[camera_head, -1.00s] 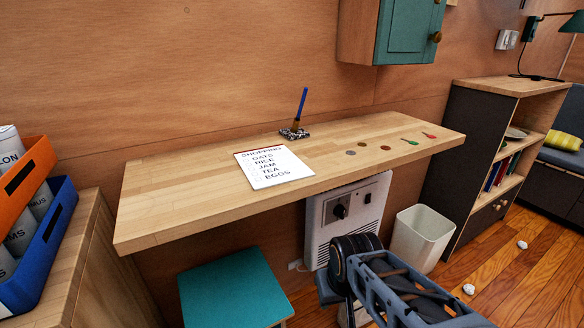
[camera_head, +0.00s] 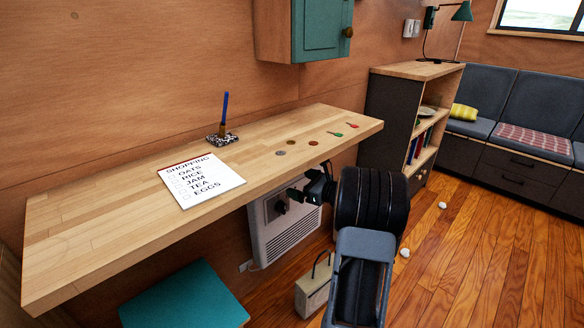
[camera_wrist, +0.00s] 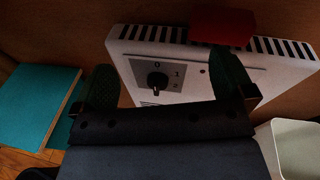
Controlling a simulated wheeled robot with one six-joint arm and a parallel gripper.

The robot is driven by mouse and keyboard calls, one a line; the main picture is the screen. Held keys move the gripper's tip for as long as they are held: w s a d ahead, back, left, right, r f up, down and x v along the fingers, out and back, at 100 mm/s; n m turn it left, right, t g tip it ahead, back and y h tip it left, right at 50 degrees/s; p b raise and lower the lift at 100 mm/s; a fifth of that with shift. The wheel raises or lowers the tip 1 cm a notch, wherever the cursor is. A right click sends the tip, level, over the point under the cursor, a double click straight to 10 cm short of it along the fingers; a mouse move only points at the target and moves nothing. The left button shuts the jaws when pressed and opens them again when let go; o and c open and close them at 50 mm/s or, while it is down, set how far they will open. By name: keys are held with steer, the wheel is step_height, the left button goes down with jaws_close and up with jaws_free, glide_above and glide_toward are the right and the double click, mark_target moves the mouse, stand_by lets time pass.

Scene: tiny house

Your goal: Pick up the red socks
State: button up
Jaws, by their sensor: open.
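In the wrist view, a dark red, flat shape (camera_wrist: 222,31), which looks like the red socks, lies on the top edge of the white heater (camera_wrist: 185,70). I cannot make out its fabric. In the head view I do not see it; the desk and my arm cover part of the heater (camera_head: 290,235). My gripper (camera_wrist: 168,80) is open and empty, its fingers spread in front of the heater's knob panel. The red shape is above and beyond the right finger. In the head view my gripper (camera_head: 305,190) is just below the desk's front edge.
The wooden desk (camera_head: 110,215) overhangs the heater. A teal stool (camera_head: 185,300) stands left, a beige box with a handle (camera_head: 314,290) on the floor below. A pale bin (camera_wrist: 292,150) is at right in the wrist view. Small white lumps (camera_head: 405,252) lie on otherwise open floor.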

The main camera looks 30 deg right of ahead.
steer(key=d+m+t+h, duration=0.2)
steer(key=d+m+h, duration=0.15)
steer(key=d, duration=0.25)
steer(key=shift+y, duration=0.35)
steer(key=w+b, duration=0.1)
steer(key=w, duration=0.3)
steer(key=w+a+b, duration=0.1)
steer(key=w+b, duration=0.1)
steer(key=w, duration=0.2)
steer(key=w+b, duration=0.1)
steer(key=w, duration=0.3)
steer(key=shift+a+f, duration=0.1)
steer(key=shift+a, duration=0.1)
steer(key=shift+w+a, duration=0.1)
steer(key=shift+w, duration=0.35)
steer(key=shift+c, duration=0.3)
steer(key=c, duration=0.6)
steer(key=shift+o, duration=0.2)
steer(key=shift+r, duration=0.2)
